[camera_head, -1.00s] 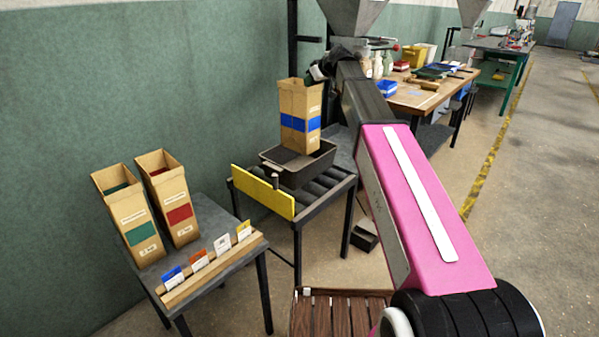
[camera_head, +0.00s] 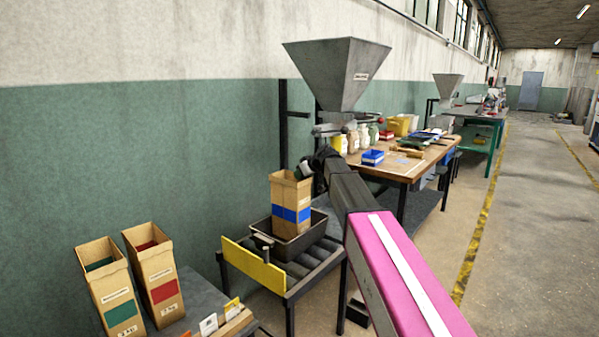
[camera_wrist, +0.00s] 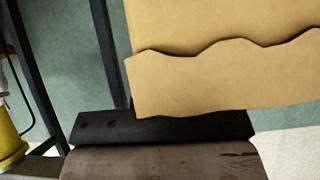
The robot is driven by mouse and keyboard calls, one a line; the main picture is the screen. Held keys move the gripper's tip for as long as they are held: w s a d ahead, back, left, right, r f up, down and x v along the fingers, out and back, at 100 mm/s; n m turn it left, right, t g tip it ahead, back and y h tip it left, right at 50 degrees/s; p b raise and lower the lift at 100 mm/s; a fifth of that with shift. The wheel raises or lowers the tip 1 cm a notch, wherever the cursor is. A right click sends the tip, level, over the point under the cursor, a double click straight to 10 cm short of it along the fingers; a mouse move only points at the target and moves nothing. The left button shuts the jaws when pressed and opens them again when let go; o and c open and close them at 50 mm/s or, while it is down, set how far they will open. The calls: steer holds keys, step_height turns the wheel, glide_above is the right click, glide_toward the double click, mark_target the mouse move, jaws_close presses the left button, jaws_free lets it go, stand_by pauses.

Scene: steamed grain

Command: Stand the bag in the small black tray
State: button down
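The bag (camera_head: 290,197), tan paper with a blue band and an open top, is upright inside the small black tray (camera_head: 314,246), which rests on a roller stand. Whether its base rests fully on the tray floor is hidden. My gripper (camera_head: 310,165) is at the top right edge of the bag, small and dark there. In the wrist view the bag's tan paper (camera_wrist: 220,80), with a wavy edge, fills the upper right, in front of and against a black finger part (camera_wrist: 165,128). The fingertips and the gap between them are hidden.
A yellow plate (camera_head: 252,265) fronts the roller stand. Two similar bags, green-labelled (camera_head: 115,290) and red-labelled (camera_head: 155,275), stand on a table at lower left. A steel hopper (camera_head: 337,72) hangs behind. A wooden workbench (camera_head: 412,165) with bins is beyond. The floor at right is clear.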

steer(key=shift+f, duration=1.5)
steer(key=c, duration=1.3)
jaws_free()
steer(key=shift+c, duration=0.2)
steer(key=v, duration=1.2)
steer(key=s+d+f+m+g+h, duration=0.1)
steer(key=s+d+f+m, duration=0.1)
steer(key=s+f, duration=0.45)
steer(key=s+d+f+m+g+h, duration=0.1)
steer(key=s+d+f+m+h, duration=0.15)
steer(key=f, duration=0.75)
steer(key=s+d+f+m+g+h, duration=0.1)
steer(key=s+d+f, duration=0.2)
steer(key=s+f, duration=0.35)
steer(key=s+d+f+m+g+h, duration=0.1)
steer(key=s+d+f+m+h, duration=0.1)
steer(key=s+f, duration=0.5)
steer(key=s+d+f+m+g+h, duration=0.2)
steer(key=s+d+f, duration=0.3)
steer(key=s+f, duration=0.3)
steer(key=shift+s+f+m+g, duration=0.3)
steer(key=shift+s+m, duration=0.1)
steer(key=shift+m, duration=0.05)
